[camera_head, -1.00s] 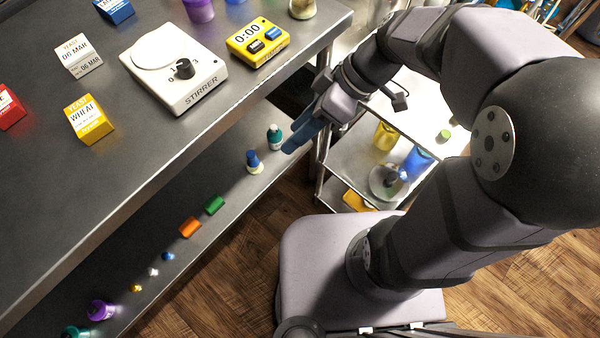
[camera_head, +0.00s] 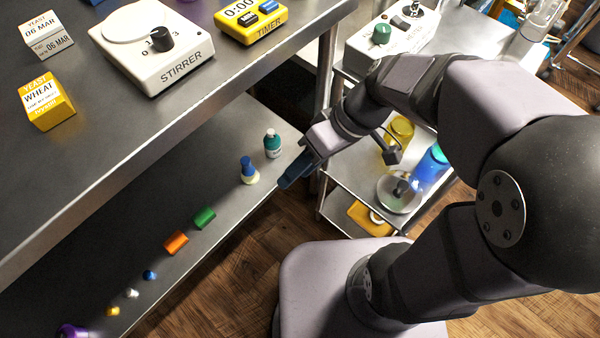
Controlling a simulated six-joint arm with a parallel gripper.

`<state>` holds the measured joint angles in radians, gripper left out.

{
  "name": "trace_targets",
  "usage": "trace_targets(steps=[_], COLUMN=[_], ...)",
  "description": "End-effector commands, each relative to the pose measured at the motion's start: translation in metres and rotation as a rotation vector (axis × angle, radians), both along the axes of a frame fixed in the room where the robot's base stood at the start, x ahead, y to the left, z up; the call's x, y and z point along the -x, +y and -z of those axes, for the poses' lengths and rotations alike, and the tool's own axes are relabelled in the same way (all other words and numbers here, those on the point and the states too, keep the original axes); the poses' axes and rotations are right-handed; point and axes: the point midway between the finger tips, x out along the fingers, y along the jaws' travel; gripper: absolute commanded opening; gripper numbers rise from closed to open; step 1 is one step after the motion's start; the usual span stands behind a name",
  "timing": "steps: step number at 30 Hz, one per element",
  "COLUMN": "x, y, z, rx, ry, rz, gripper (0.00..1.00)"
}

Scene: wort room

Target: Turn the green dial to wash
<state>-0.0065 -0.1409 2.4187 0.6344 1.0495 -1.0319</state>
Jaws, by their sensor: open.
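The green dial (camera_head: 380,34) sits on the top face of a white device (camera_head: 408,38) on the cart at the upper right. The device also carries a dark knob or switch and small printing; the dial's setting is too small to read. My gripper (camera_head: 290,178) is below and to the left of the device, pointing down-left near the edge of the lower shelf. It holds nothing that I can see. The gap between its blue-grey fingers is hard to make out from this angle. The gripper is well apart from the dial.
A white stirrer (camera_head: 150,45) with a black knob and a yellow timer (camera_head: 250,18) stand on the steel bench (camera_head: 100,150). Bottles and small blocks line the lower shelf (camera_head: 150,230). A yellow cup (camera_head: 398,135) and a blue cup (camera_head: 430,168) stand on the cart's lower level.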

Motion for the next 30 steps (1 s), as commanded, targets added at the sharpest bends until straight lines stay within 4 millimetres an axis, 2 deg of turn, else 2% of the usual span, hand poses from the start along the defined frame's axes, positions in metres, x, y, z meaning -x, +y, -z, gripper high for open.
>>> trace_targets(steps=[15, 19, 23, 30], x=[0.000, 0.000, 0.000, 0.002], y=[0.000, 0.000, 0.000, -0.001], z=[0.003, -0.003, -0.020, -0.075], rx=[0.002, 0.002, 0.002, 0.003], ry=[0.006, 0.005, 0.005, 0.033], rz=[0.009, 0.010, 0.010, 0.014], gripper=[0.42, 0.42, 0.42, 0.42])
